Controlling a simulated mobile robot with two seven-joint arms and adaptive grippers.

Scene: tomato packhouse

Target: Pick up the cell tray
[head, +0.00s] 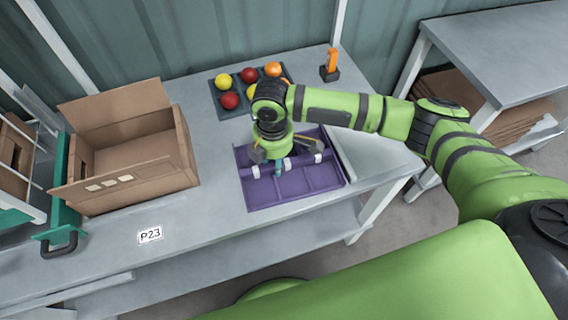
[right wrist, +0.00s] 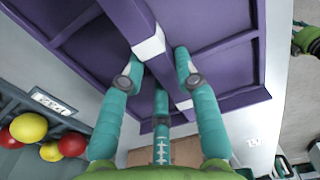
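The purple cell tray (head: 321,179) lies flat on the grey table, with a raised divider along its middle and white bands on it. It fills much of the right wrist view (right wrist: 222,22). My right gripper (head: 279,168) points down over the middle of the tray. In the right wrist view its teal fingers (right wrist: 160,72) stand apart on both sides of the divider, with a white band (right wrist: 150,46) between them. A gap shows beside the right-hand finger. Whether any finger touches the divider is unclear. My left gripper is not in view.
Behind the tray is a dark tray (head: 217,101) of red, yellow and orange tomatoes. An orange-handled tool (head: 331,64) stands at the back. A label P23 (head: 149,235) marks the front edge.

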